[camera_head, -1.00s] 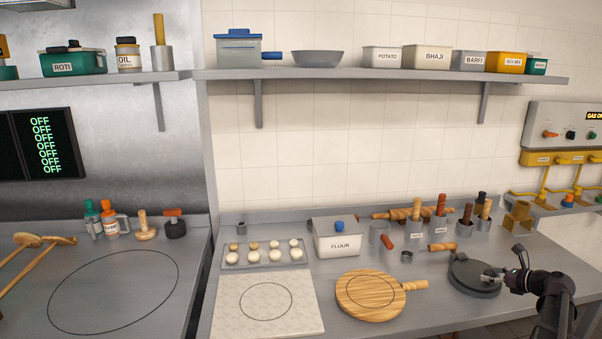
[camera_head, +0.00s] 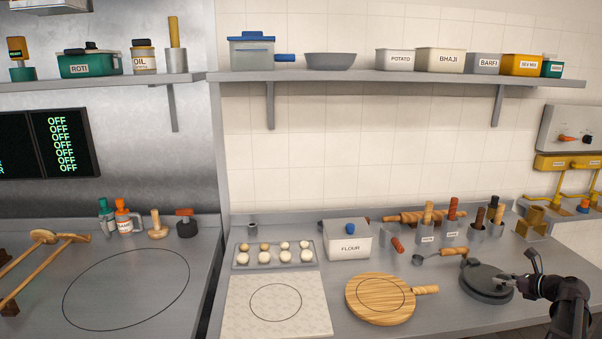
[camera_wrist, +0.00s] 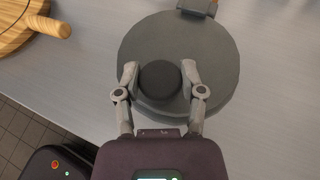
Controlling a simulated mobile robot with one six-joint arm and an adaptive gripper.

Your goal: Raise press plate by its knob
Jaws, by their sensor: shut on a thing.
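The press plate (camera_head: 484,279) is a dark grey round disc at the right of the steel counter in the head view. In the wrist view the press plate (camera_wrist: 205,55) fills the upper middle, with a hinge-like block at its far edge. Its dark round knob (camera_wrist: 160,82) stands near the plate's near side. My gripper (camera_wrist: 160,78) has one finger on each side of the knob and is shut on it. In the head view my gripper (camera_head: 508,281) reaches the plate from the right. Whether the plate is tilted or lies flat is hard to tell.
A round wooden board (camera_head: 350,305) with a handle lies left of the press. The flour box (camera_head: 348,247), dough tray (camera_head: 240,262) and marble slab (camera_head: 235,318) are further left.

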